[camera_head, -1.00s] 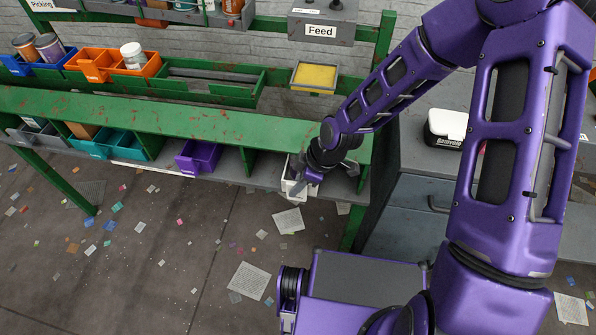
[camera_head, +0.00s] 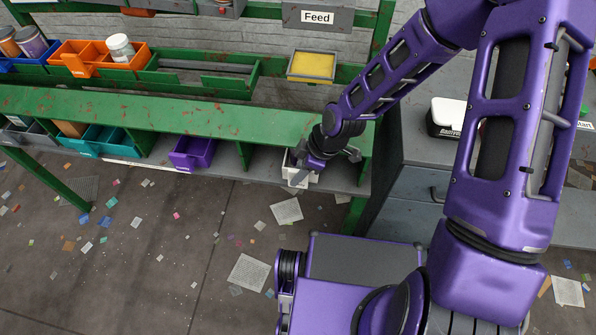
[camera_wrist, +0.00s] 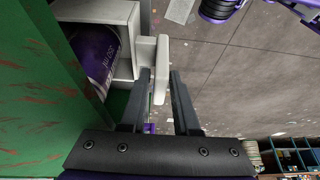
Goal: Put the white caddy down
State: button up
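The white caddy (camera_head: 290,165) is at the right end of the rack's lower shelf, mostly hidden behind my gripper (camera_head: 299,183). In the wrist view the caddy (camera_wrist: 98,11) is at the upper left, with a purple container (camera_wrist: 94,52) with pale lettering inside it. The caddy's white upright handle piece stands between the two dark fingers of my gripper (camera_wrist: 160,78).
The green rack (camera_head: 150,112) runs beside my gripper. A purple bin (camera_head: 190,154) and teal bins (camera_head: 97,141) are further left on the lower shelf. A yellow-filled tray (camera_head: 312,65) hangs above. A grey cabinet (camera_head: 415,190) stands to the right. Scraps litter the floor.

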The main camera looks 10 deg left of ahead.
jog(key=shift+r, duration=0.25)
jog(key=p+v, duration=0.4)
jog(key=v, duration=0.8)
jog(key=shift+p, duration=0.3)
